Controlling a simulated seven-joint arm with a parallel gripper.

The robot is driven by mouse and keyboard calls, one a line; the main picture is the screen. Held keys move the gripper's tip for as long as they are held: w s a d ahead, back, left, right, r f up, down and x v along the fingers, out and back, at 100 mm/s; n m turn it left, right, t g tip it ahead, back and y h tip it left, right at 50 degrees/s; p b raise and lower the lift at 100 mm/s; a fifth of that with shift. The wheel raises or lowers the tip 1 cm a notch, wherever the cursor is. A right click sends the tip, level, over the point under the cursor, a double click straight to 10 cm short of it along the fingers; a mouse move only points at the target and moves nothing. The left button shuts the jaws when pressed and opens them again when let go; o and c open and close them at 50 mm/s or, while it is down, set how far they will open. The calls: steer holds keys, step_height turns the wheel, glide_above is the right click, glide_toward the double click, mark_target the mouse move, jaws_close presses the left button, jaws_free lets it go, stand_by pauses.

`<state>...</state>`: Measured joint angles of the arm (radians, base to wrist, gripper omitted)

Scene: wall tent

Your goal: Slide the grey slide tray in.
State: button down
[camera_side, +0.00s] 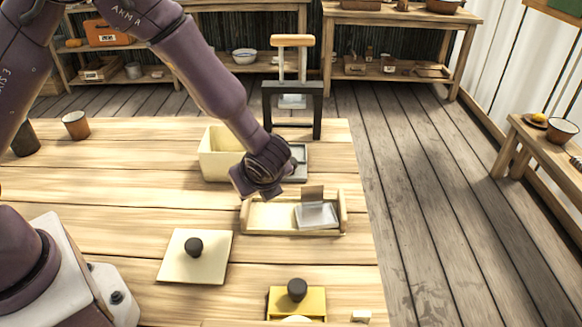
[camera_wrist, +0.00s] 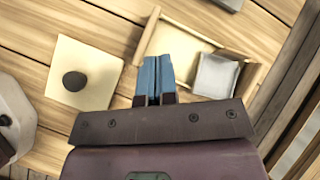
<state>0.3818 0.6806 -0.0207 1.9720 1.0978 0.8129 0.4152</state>
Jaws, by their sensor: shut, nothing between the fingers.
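A flat dark grey tray (camera_side: 299,153), which looks like the slide tray, sticks out toward the front from the foot of a dark press frame (camera_side: 318,105). My wrist hides part of it; a corner of dark grey shows at the top of the wrist view (camera_wrist: 230,3). My gripper (camera_wrist: 157,62) is shut and empty, its blue fingers together. In the side view my gripper (camera_side: 243,182) is over the table, left of and in front of the grey tray, near the left end of a shallow wooden tray (camera_side: 262,217). I see no contact with the grey tray.
The wooden tray holds a light grey square piece (camera_side: 318,215) beside an upright brown flap. A cream bin (camera_side: 212,160) stands behind my gripper. A cream lid with black knob (camera_side: 180,262) lies in front-left. A yellow knobbed box (camera_side: 312,302) sits at the front.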

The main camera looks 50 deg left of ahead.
mark_target(291, 157)
steer(key=w+d+f+m+t, duration=0.1)
steer(key=w+d+m+t, duration=0.2)
steer(key=w+m, duration=0.35)
steer(key=shift+m+h, duration=0.3)
steer(key=shift+m, duration=0.05)
steer(key=x, duration=1)
steer(key=shift+s+a+f, duration=0.1)
steer(key=shift+s+a, duration=0.15)
steer(key=shift+a, duration=0.05)
steer(key=shift+w+a, duration=0.9)
steer(key=shift+w, duration=0.05)
steer(key=shift+w+a, duration=0.5)
steer(key=shift+w, duration=0.05)
steer(key=w+a, duration=0.8)
steer(key=shift+w+a, duration=0.1)
